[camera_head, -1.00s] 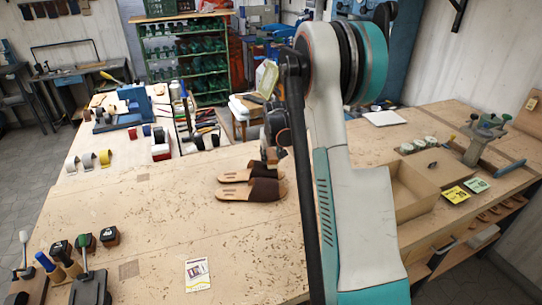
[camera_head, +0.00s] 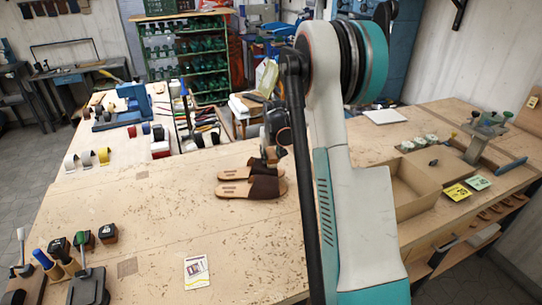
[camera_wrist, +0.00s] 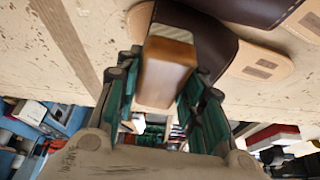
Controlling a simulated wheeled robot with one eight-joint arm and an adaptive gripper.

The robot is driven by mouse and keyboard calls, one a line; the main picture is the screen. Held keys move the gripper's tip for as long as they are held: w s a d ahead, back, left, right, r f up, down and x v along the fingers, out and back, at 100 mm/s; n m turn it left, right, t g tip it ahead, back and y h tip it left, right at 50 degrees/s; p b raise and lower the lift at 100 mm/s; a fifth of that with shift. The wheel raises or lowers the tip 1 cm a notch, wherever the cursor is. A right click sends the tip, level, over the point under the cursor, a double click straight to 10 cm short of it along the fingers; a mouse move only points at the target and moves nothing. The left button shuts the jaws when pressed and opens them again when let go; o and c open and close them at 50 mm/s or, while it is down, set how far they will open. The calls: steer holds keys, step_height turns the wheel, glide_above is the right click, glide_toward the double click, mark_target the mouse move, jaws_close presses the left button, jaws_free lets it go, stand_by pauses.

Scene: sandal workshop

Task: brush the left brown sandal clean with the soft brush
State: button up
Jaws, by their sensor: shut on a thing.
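Two brown sandals lie side by side on the workbench in the head view, toes to the right: a far one (camera_head: 238,174) and a near one (camera_head: 264,188). My gripper (camera_head: 271,157) is at the strap end of the far sandal, partly hidden by my arm. In the wrist view my gripper (camera_wrist: 160,98) is shut on the soft brush (camera_wrist: 167,68), a brown wooden block with a pale striped end that seems to be the bristles. That end is beside or against a dark strap (camera_wrist: 210,38); I cannot tell if they touch.
A card (camera_head: 197,271) lies at the front of the workbench (camera_head: 150,220). Brushes and a handled tool (camera_head: 90,287) stand front left, tape rolls (camera_head: 87,159) further back. An open wooden tray (camera_head: 402,190) is right of my arm.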

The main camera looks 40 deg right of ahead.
steer(key=shift+w+d, duration=0.3)
steer(key=shift+w, duration=0.3)
steer(key=shift+w+d, duration=0.3)
steer(key=shift+w, duration=0.3)
steer(key=shift+s+f+b, duration=0.1)
steer(key=shift+s+b, duration=0.05)
steer(key=shift+b, duration=0.15)
steer(key=shift+s+a, duration=0.3)
steer(key=shift+s, duration=0.25)
steer(key=shift+s+a, duration=0.3)
steer(key=shift+s, duration=0.25)
steer(key=shift+b, duration=0.3)
steer(key=shift+w, duration=0.15)
steer(key=shift+w+d, duration=0.3)
steer(key=shift+w, duration=0.25)
steer(key=shift+w+d, duration=0.3)
steer(key=shift+w, duration=0.25)
steer(key=shift+s, duration=0.1)
steer(key=shift+s+a+b, duration=0.2)
steer(key=shift+s+a, duration=0.1)
steer(key=shift+s, duration=0.25)
steer(key=shift+s+a+b, duration=0.15)
steer(key=shift+s+a, duration=0.15)
steer(key=shift+s, duration=0.25)
